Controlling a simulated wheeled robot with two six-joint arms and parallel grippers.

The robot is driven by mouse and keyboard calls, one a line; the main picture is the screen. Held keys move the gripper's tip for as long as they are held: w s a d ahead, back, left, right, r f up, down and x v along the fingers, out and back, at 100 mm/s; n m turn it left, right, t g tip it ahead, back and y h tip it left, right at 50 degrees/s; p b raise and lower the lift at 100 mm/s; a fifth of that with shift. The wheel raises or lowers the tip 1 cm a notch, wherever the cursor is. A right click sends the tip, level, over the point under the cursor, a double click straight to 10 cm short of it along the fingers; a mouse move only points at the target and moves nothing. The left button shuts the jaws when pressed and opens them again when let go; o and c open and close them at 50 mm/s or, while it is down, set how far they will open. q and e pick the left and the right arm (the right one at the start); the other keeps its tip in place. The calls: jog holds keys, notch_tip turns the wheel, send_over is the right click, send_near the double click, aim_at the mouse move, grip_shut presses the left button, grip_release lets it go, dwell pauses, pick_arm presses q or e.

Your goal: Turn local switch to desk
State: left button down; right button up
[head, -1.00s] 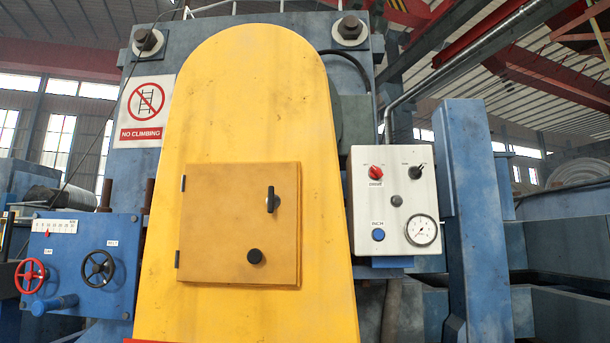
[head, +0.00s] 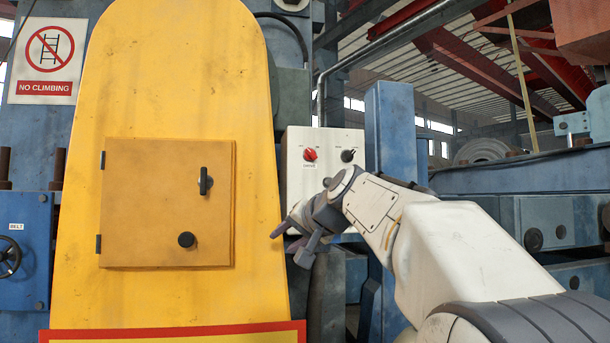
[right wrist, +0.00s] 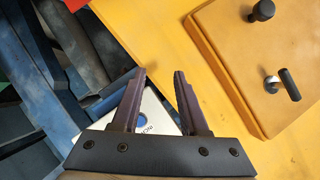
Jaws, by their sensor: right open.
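The white control panel (head: 298,185) stands just right of the yellow guard. On its upper part are a red switch (head: 310,154) at left and a black switch (head: 348,156) at right. Their small labels are too blurred to read, apart from what looks like DRIVE under the red one. My right gripper (head: 289,241) is in front of the panel's lower left, below both switches, apart from them. My arm hides the panel's lower part. In the right wrist view the gripper (right wrist: 160,76) is open and empty, with part of the panel (right wrist: 160,116) and its blue button (right wrist: 142,121) behind.
The yellow guard (head: 180,80) with its hatch (head: 150,200) is close left of my right gripper. The hatch has a protruding black handle (head: 205,181) and knob (head: 186,239). A blue post (head: 390,130) stands right of the panel.

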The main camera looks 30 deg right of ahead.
jog(key=s+d+r+m+t+h+p, duration=0.1)
jog(key=s+d+r+m+t+h, duration=0.25)
jog(key=d+r, duration=0.85)
jog(key=h+p, duration=0.1)
jog(key=h, duration=0.2)
send_near(350, 155)
jog(key=shift+m+y, duration=0.25)
jog(key=shift+m, duration=0.2)
jog(key=p+x, duration=0.2)
jog(key=x, duration=0.2)
jog(key=p+x, duration=0.3)
jog(key=shift+w+d+r, duration=0.2)
jog(key=shift+w+d, duration=0.15)
jog(key=shift+w+d+f, duration=0.1)
jog(key=shift+w+d, duration=0.05)
jog(key=shift+w, duration=0.4)
grip_shut()
